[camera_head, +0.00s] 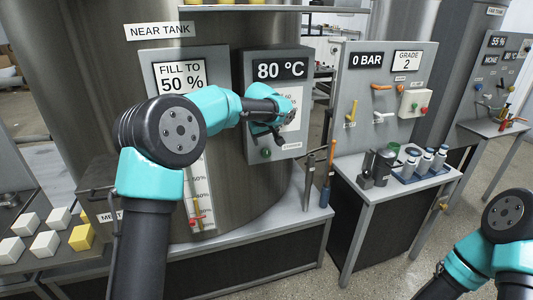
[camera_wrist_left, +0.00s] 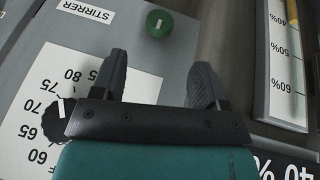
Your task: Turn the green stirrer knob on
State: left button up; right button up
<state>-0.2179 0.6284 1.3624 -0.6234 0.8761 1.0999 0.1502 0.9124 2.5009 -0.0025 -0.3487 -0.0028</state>
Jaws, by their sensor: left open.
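The green stirrer knob (camera_head: 266,153) is on the lower part of the 80 °C panel (camera_head: 246,85) on the near tank. In the left wrist view the round green knob (camera_wrist_left: 160,24) carries a short white mark and sits beside the STIRRER label (camera_wrist_left: 86,11), which appears upside down. My left gripper (camera_head: 264,132) is open in front of the panel, just above the knob in the head view. In the wrist view its two fingers (camera_wrist_left: 160,72) are spread and empty, with the knob beyond their tips, apart from them. My right gripper is out of view.
A black temperature dial (camera_wrist_left: 62,120) with a number scale lies beside my left gripper. The fill gauge (camera_wrist_left: 285,75) is on the other side. Upright tools (camera_head: 328,175) stand on the ledge right of the panel. A side table (camera_head: 375,195) holds dark containers and a blue tray.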

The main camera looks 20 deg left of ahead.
aim_at(266, 152)
pick_arm(q)
jog(key=x, duration=1)
jog(key=shift+c, duration=0.2)
jog(key=c, duration=0.9)
